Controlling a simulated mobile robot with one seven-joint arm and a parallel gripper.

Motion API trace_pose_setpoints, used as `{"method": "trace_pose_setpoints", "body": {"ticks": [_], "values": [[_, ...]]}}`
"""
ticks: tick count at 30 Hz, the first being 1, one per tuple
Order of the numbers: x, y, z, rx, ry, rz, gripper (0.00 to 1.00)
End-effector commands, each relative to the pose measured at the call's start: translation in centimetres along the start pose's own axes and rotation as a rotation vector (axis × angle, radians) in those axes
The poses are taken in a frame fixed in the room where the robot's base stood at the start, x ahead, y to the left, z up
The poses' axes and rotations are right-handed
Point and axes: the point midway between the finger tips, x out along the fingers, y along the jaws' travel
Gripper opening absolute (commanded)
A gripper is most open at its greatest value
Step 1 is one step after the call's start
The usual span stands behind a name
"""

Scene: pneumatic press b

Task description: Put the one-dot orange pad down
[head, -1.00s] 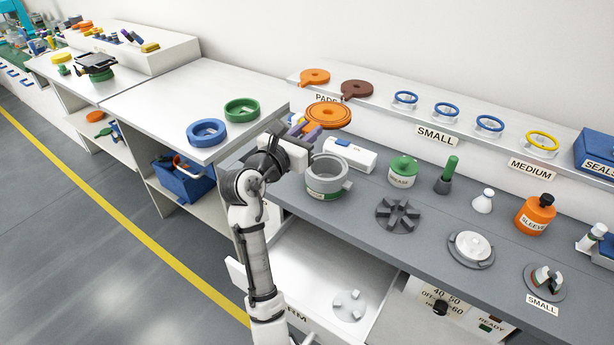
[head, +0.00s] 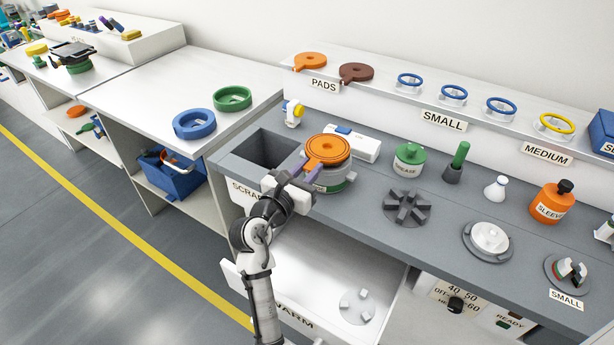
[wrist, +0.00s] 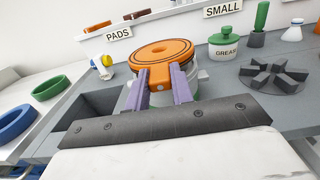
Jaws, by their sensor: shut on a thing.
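The orange pad (head: 327,149) is a round disc with a centre hole and a short handle. My gripper (head: 312,172) is shut on the handle; in the wrist view its purple fingers (wrist: 160,90) lie on both sides of it. One pale dot shows on the handle in the wrist view, where the disc (wrist: 161,54) sits level beyond the fingers. The pad is over the grey-green round pot (head: 337,183) and hides its opening. I cannot tell whether the pad touches the pot.
Another orange pad (head: 310,62) and a brown pad (head: 356,73) lie on the shelf above the PADS label. A dark open bin (head: 268,152) is left of the pot. The grease jar (head: 408,158) and a white box (head: 352,145) stand near. An open drawer (head: 330,285) is below.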

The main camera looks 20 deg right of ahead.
Motion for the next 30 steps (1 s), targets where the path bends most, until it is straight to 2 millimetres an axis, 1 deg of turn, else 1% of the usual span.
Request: {"method": "trace_pose_setpoints", "body": {"ticks": [1, 9, 21, 24, 25, 30], "values": [[-0.1, -0.1, -0.6, 0.001, -0.002, 0.000, 0.00], [-0.2, -0.1, -0.3, 0.001, -0.001, 0.000, 0.00], [-0.1, -0.1, -1.5, 0.000, 0.000, 0.000, 0.00], [-0.1, -0.1, -1.6, 0.000, -0.001, 0.000, 0.00], [-0.1, -0.1, -1.6, 0.000, 0.000, 0.000, 0.24], [-0.1, -0.1, -1.6, 0.000, 0.000, 0.000, 0.45]]}}
